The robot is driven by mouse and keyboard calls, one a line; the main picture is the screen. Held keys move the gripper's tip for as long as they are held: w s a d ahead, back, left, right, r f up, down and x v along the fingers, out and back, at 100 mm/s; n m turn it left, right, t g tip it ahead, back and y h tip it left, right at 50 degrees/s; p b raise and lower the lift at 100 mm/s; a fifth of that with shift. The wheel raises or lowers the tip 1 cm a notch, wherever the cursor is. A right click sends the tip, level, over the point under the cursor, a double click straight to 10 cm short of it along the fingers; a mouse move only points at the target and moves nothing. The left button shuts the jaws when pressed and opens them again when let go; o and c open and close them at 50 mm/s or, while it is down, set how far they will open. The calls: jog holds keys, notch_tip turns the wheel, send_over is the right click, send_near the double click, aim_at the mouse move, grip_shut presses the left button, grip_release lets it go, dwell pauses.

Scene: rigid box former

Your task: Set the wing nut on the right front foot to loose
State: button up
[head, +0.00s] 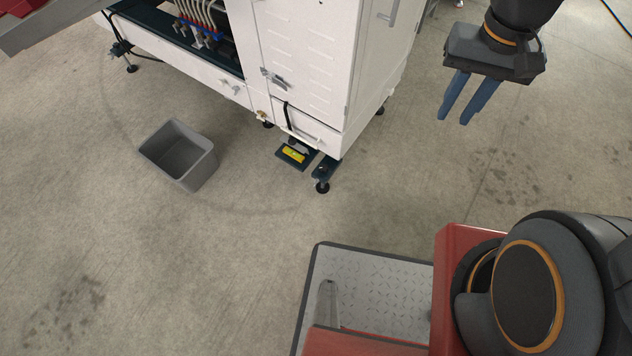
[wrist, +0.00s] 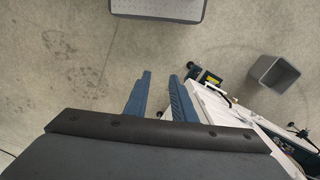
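The right front foot (head: 322,187) of the white machine stands on the floor at its near corner, a dark levelling foot under a dark bracket. Its wing nut is too small to make out. In the wrist view a dark foot (wrist: 194,72) shows just past the right fingertip, far below. My gripper (head: 453,119) hangs in the air at the upper right of the head view, well to the right of the machine. Its two blue fingers, also in the wrist view (wrist: 160,75), are apart with nothing between them.
A yellow object (head: 293,154) lies on a dark plate beside the foot. A grey bin (head: 178,155) stands on the floor to the left. The white cabinet (head: 300,60) rises above the foot. The concrete floor in front of the foot is clear.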

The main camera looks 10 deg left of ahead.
jog(key=w+a+f+b, duration=0.2)
jog(key=a+f+b, duration=0.15)
jog(key=f, duration=0.25)
jog(key=w+a+f+m+b, duration=0.1)
jog(key=w+a+f+b, duration=0.15)
jog(key=f+b, duration=0.2)
jog(key=w+a+f+b, duration=0.2)
jog(key=w+f+b, duration=0.1)
jog(key=f, duration=0.4)
jog(key=m+b, duration=0.3)
jog(key=b, duration=2.1)
send_over(315, 181)
jog(key=f, duration=3.9)
jog(key=shift+w+d, duration=0.1)
jog(key=shift+w, duration=0.1)
jog(key=shift+a+f, duration=0.2)
jog(key=shift+f, duration=0.25)
notch_tip(315, 181, down, 8)
jog(key=b, duration=0.4)
jog(key=shift+r, duration=0.25)
grip_shut()
